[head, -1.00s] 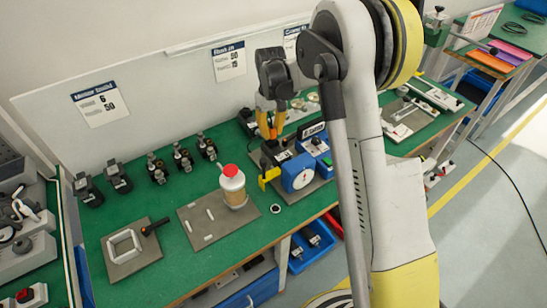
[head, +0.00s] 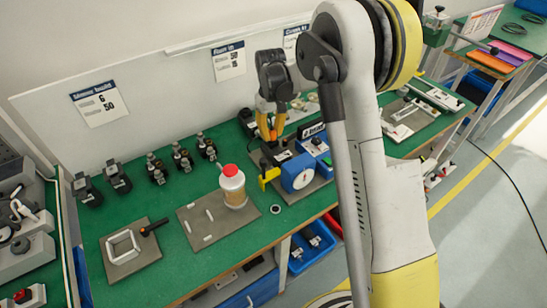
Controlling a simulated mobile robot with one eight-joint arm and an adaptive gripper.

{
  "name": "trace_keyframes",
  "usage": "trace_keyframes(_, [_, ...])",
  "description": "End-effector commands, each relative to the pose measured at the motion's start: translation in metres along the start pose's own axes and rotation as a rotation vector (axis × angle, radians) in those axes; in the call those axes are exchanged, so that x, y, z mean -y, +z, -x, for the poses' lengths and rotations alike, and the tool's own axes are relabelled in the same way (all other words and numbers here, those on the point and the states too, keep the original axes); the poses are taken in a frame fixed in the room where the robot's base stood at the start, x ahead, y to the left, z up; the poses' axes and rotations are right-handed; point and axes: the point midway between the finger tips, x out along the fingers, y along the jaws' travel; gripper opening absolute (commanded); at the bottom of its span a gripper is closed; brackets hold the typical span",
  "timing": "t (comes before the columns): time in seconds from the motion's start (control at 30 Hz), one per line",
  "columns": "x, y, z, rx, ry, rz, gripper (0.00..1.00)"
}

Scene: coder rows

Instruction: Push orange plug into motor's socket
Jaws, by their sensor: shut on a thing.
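My gripper (head: 272,132) points down over the back of the green bench, its yellow fingers shut on a small orange plug (head: 273,134). Only a little of the plug shows between the fingertips. Just below and to the right stands a blue unit with a round white face (head: 303,178), with black parts beside it; it may be the motor, but I cannot tell. A yellow part (head: 269,176) sticks out at its left. I cannot make out the socket, nor whether the plug touches anything.
A jar with a red lid (head: 233,187) stands on a grey mat (head: 193,232) to the left. Several black-and-metal parts (head: 183,158) stand along the back. A square frame (head: 122,247) lies on another mat. My arm hides part of the bench's right side.

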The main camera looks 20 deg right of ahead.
Motion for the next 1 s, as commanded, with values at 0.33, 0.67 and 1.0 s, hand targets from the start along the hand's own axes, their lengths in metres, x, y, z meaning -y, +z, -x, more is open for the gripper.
trace_keyframes(0.33, [0.000, 0.000, 0.000, 0.000, 0.000, 0.000, 0.41])
trace_keyframes(0.67, [0.000, 0.000, 0.006, 0.000, 0.000, 0.000, 0.41])
trace_keyframes(1.0, [0.000, 0.000, 0.029, 0.000, 0.000, 0.000, 0.41])
